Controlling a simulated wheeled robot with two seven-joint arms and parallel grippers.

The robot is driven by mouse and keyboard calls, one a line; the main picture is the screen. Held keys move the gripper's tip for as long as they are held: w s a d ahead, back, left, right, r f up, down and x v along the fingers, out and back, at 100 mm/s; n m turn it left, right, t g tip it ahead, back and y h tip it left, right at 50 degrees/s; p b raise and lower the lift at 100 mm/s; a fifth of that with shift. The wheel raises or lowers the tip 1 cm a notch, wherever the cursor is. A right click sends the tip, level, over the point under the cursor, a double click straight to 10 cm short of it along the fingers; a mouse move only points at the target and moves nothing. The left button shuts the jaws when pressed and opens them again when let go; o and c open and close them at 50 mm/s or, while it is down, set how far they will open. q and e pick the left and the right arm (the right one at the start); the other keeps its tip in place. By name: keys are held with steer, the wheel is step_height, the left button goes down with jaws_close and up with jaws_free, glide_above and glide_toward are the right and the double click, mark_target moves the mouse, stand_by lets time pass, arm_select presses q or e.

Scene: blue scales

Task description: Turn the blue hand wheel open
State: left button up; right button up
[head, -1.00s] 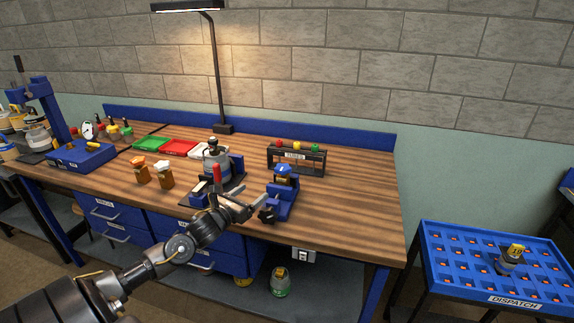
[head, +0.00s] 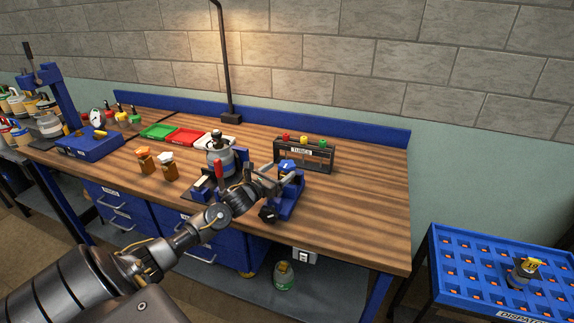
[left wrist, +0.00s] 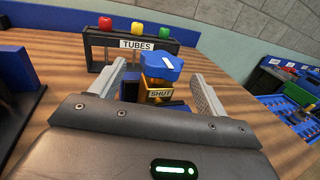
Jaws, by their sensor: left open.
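The blue hand wheel (head: 288,165) sits on top of a brass valve on a blue stand (head: 287,204) near the front of the bench. In the left wrist view the blue hand wheel (left wrist: 160,67) has a white mark, and a label reading SHUT (left wrist: 160,94) shows below it. My left gripper (head: 280,180) is open at the valve. In the left wrist view its two fingers (left wrist: 160,85) stand on either side of the valve, apart from the wheel. The fingers partly hide the valve in the head view. My right gripper is not in view.
A dark TUBES rack (head: 304,155) with coloured caps stands behind the valve. A grey vessel in a blue clamp (head: 220,158) stands to the left, with a red-handled part (head: 219,170) close to my arm. The bench to the right is clear.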

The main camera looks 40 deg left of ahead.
mark_target(282, 170)
arm_select(q)
steer(key=shift+w+p, duration=0.35)
steer(key=shift+w, duration=1.8)
steer(key=shift+d, duration=0.15)
steer(key=c, duration=1)
